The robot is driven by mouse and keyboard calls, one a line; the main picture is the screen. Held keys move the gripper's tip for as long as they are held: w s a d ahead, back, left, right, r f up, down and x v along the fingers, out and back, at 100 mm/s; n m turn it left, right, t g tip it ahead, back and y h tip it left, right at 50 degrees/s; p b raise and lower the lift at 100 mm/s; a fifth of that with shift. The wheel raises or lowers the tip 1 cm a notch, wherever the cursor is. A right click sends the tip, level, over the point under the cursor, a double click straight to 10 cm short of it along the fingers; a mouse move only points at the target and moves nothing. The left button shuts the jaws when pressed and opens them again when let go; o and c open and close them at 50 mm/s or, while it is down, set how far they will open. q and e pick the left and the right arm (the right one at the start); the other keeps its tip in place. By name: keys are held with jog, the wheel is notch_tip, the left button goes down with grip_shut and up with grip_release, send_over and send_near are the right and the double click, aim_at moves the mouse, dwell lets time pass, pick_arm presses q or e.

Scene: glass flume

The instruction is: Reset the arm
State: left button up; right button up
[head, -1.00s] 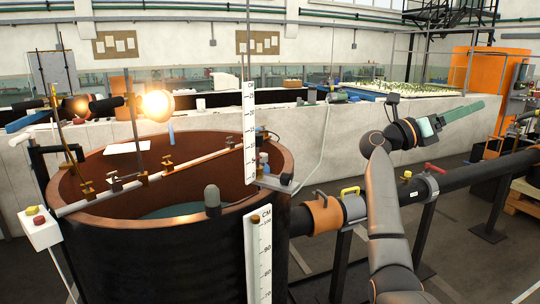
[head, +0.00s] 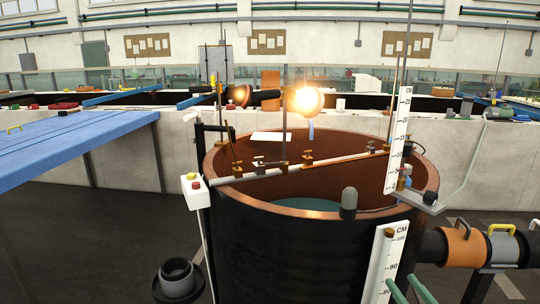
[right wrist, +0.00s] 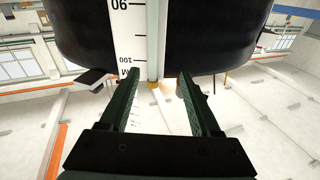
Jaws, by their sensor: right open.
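My right gripper (head: 408,284) shows only as two green fingertips at the bottom edge of the head view, in front of the white CM scale (head: 384,265) on the dark tank (head: 300,255). In the right wrist view my right gripper (right wrist: 157,84) is open and empty. The scale (right wrist: 128,40), seen upside down there, and the dark tank wall (right wrist: 215,40) lie beyond the fingers. I cannot tell whether the fingers touch the scale. The rest of the right arm is hidden, and my left gripper is not in view.
A pipe with an orange collar (head: 462,247) and a yellow handle (head: 500,228) leaves the tank at right. A blue-topped table (head: 80,140) stands at left. A control box (head: 195,190) stands beside the tank. Dark floor (head: 90,235) at left is clear.

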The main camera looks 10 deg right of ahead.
jog(key=s+a+f+n+g, duration=0.2)
jog(key=s+a+f+g, duration=0.15)
jog(key=s+f, duration=0.45)
jog(key=s+a+f+n+g, duration=0.2)
jog(key=s+a+f+g, duration=0.15)
jog(key=s+f, duration=0.5)
jog(key=s+a+f+n+g, duration=0.2)
jog(key=s+f+n+g, duration=0.15)
jog(key=s+f, duration=0.5)
jog(key=w+a+r+m, duration=0.1)
jog(key=a+m, duration=0.5)
jog(key=a, duration=0.5)
jog(key=shift+r+t+y+p, duration=0.2)
jog(key=shift+t+y+p, duration=0.2)
jog(key=shift+t+p, duration=0.05)
